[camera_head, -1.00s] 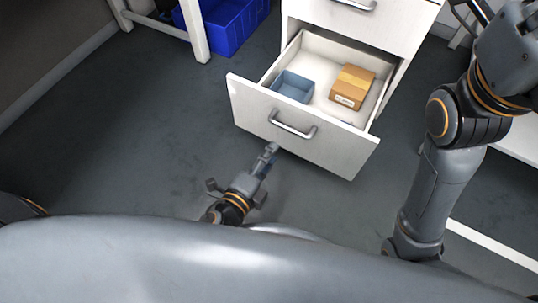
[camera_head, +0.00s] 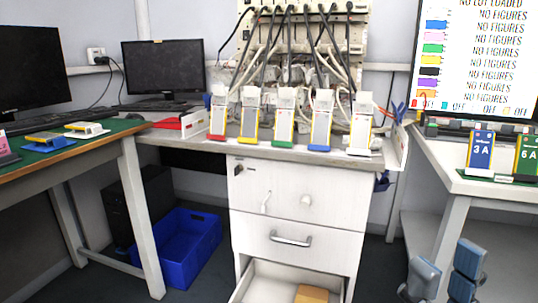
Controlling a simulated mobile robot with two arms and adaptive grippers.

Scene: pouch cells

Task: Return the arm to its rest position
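My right gripper (camera_head: 446,272) is at the bottom right of the head view. Its two grey-blue fingers stand apart with nothing seen between them, and the wrist behind them is out of frame. It is over the floor, to the right of the white drawer cabinet (camera_head: 294,205), clear of it. My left gripper is not in view.
The cabinet's bottom drawer (camera_head: 262,289) is pulled out and cut off by the frame edge; a cardboard box (camera_head: 311,294) shows inside. A blue crate (camera_head: 178,249) is on the floor at left. Tables flank the cabinet; the right table (camera_head: 468,189) is above my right gripper.

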